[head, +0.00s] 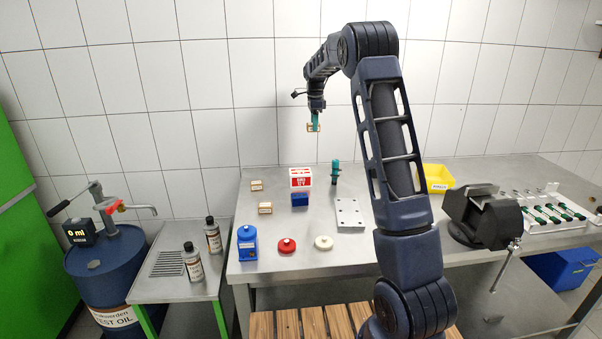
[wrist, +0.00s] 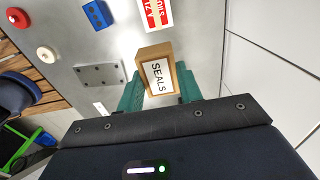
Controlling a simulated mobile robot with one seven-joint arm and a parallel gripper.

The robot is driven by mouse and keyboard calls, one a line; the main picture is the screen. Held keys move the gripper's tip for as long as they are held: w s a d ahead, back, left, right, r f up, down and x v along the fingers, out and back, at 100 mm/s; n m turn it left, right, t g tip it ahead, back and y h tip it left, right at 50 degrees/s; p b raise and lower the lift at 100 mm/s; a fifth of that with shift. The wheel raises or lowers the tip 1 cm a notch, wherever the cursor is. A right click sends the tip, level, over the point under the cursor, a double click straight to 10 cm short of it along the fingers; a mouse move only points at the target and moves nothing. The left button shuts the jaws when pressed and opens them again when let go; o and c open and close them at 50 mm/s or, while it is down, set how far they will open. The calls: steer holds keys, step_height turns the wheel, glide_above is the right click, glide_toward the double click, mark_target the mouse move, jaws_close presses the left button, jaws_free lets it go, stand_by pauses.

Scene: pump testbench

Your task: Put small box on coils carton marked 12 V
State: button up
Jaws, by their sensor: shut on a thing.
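My gripper (head: 315,118) is shut on a small tan box (head: 312,128) and holds it high above the back of the steel bench. In the wrist view the small box (wrist: 157,76) carries a white label reading SEALS and sits between the teal fingers (wrist: 160,92). The coils carton (head: 300,178), red and white, stands on the bench below and a little left of the gripper in the head view.
A blue block (head: 300,200) stands just in front of the carton, and a teal upright part (head: 336,171) stands to its right. Two small tan boxes (head: 256,186) (head: 265,208) lie to its left. A drilled metal plate (head: 350,213) lies front right. A vise (head: 483,214) stands farther right.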

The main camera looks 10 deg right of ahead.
steer(key=r, duration=0.1)
glide_above(301, 171)
step_height(301, 171, down, 20)
steer(key=shift+r, duration=0.1)
stand_by(0.5)
steer(key=o, duration=1)
